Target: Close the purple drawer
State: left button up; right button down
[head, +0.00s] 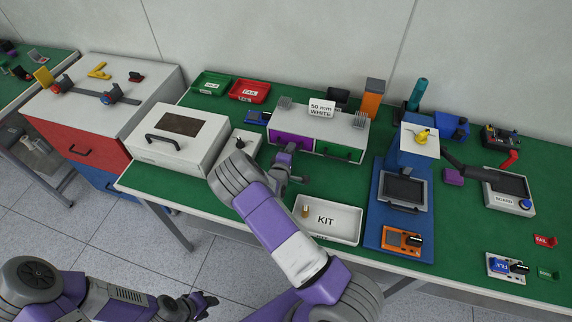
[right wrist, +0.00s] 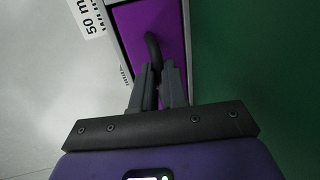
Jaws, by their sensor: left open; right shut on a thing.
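The purple drawer (head: 291,141) is in the left part of a small white cabinet (head: 345,125) on the green table. Its front also fills the top middle of the right wrist view (right wrist: 172,22). Its dark curved handle (right wrist: 152,48) lies between the fingertips of my right gripper (right wrist: 158,78), which is shut on it. How far the drawer stands out, I cannot tell. My left gripper (head: 203,304) is open and empty, over the floor at the lower left.
A green drawer (head: 339,152) sits right of the purple one. A white KIT tray (head: 345,236) lies in front of the cabinet. A white handled box (head: 158,153) is at left, and a blue stand (head: 387,226) at right. Red and green trays lie behind.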

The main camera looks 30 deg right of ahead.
jog(key=c, duration=1.2)
grip_release()
jog(key=shift+a, duration=0.15)
jog(key=shift+o, duration=0.2)
jog(key=p+v, duration=0.1)
jog(key=v, duration=0.6)
jog(key=shift+s+a+r, duration=0.15)
jog(key=shift+s, duration=0.1)
